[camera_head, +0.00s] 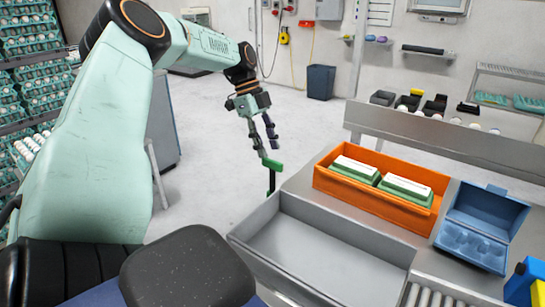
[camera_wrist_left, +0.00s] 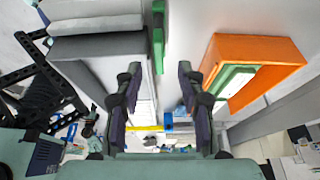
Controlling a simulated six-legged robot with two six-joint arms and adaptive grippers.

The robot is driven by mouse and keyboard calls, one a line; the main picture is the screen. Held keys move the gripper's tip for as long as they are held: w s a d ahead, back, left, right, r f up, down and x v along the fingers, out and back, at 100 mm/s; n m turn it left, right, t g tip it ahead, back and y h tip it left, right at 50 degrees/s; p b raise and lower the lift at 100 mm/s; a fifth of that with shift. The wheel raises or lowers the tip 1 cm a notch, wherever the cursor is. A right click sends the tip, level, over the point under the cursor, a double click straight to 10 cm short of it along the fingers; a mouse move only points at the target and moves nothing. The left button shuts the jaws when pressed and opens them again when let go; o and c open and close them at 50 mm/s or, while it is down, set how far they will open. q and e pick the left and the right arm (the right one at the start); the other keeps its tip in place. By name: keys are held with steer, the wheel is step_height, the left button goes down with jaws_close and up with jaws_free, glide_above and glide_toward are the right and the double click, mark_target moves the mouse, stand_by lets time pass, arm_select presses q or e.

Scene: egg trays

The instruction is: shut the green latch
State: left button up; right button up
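The green latch (camera_head: 272,164) is a small green handle on top of a dark upright post, beside the far left corner of the grey metal tray (camera_head: 330,232). In the left wrist view the green latch (camera_wrist_left: 158,38) shows as a green strip at the top, beyond the fingertips. My left gripper (camera_head: 267,141) hangs just above the latch with its fingers pointing down. In the left wrist view my left gripper (camera_wrist_left: 160,82) has its fingers apart with nothing between them. Whether a finger touches the latch I cannot tell. My right gripper is in neither view.
An open blue egg carton (camera_head: 480,228) stands further right. A metal rail (camera_head: 440,128) runs behind them. The floor left of the latch is clear.

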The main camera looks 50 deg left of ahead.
arm_select(q)
steer(key=shift+v, duration=1.5)
steer(key=shift+f, duration=0.15)
